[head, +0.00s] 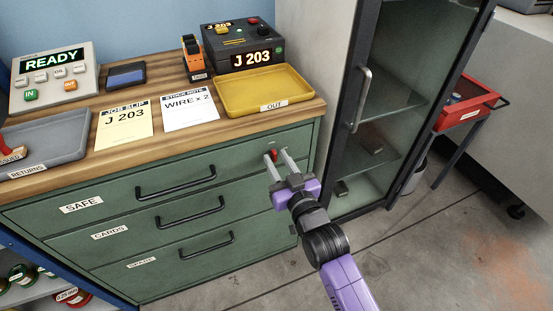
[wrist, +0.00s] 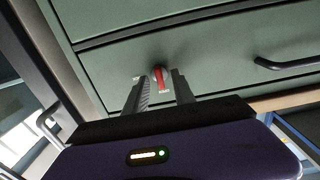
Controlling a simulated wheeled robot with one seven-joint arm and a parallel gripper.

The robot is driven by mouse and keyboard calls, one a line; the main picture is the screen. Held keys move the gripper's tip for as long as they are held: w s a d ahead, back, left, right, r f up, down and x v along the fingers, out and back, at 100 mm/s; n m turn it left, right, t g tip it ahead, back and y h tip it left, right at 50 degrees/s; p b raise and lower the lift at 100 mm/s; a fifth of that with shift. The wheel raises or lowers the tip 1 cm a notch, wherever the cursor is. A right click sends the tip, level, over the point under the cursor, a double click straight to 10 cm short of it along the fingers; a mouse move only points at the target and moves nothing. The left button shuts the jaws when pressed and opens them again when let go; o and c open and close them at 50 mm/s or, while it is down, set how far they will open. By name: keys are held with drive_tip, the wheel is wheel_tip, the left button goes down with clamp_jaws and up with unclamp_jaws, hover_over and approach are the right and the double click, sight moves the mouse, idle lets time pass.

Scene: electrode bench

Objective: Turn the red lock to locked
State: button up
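The red lock (head: 273,154) is a small red knob on the right end of the top green drawer, the one labelled SAFE (head: 81,205). My gripper (head: 277,160) reaches up to the drawer front with its two fingers on either side of the lock. In the wrist view, the lock (wrist: 159,77) shows as a red bar between the fingertips (wrist: 155,82), with a gap visible beside it. The fingers look open around it. Small pale marks lie near the lock, but they are too small to read.
The drawer handle (head: 176,182) is left of the lock. A yellow OUT tray (head: 293,92) sits on the wooden bench above. A glass-door cabinet (head: 365,95) with a vertical handle stands close on the right. The floor (head: 235,284) in front of the drawers is clear.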

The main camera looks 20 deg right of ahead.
drive_tip(key=shift+w, duration=0.4)
clamp_jaws()
idle(1.2)
